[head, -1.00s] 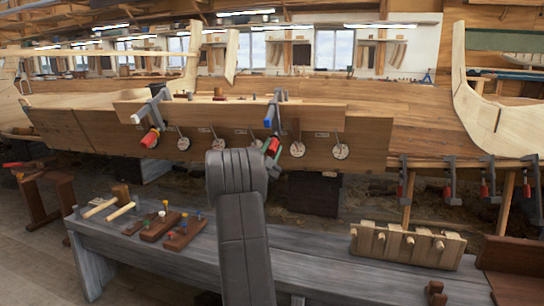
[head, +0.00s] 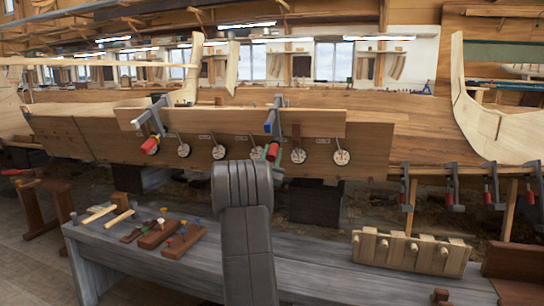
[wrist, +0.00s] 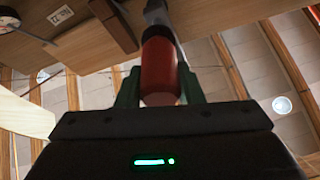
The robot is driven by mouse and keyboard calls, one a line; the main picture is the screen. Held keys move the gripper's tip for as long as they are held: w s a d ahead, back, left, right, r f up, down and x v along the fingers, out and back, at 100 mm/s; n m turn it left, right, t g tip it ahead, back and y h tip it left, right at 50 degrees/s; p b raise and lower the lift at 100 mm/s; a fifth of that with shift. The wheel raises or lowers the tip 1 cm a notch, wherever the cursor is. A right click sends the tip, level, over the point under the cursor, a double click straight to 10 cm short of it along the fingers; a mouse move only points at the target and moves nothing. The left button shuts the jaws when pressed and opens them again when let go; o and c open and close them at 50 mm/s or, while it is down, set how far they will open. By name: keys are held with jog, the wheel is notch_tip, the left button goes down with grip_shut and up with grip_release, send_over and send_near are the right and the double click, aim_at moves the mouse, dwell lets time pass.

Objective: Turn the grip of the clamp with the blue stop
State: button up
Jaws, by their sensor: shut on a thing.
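The clamp with the blue stop (head: 269,120) sits on the upper edge of the hull planking, near the middle of the head view. Its red grip (wrist: 159,62) hangs below its bar and fills the centre of the wrist view. My gripper (wrist: 159,84) has its green fingers on both sides of this grip and is shut on it. In the head view the grip (head: 272,151) shows just above my arm, which hides most of the gripper. A second clamp (head: 152,116) with a red grip stands to the left on the same plank.
Several round white dials (head: 341,157) hang along the hull planks near the clamps. A grey bench (head: 330,270) with mallets, planes and a wooden peg rack (head: 410,251) lies in front. More clamps (head: 452,186) hang at the right.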

jog(key=o, duration=1)
jog(key=shift+f, duration=0.1)
jog(key=p+v, duration=0.1)
jog(key=v, duration=1.2)
jog(key=shift+s+f+p, duration=0.2)
jog(key=shift+s+p, duration=0.05)
jog(key=shift+p, duration=0.15)
jog(key=shift+a, duration=0.1)
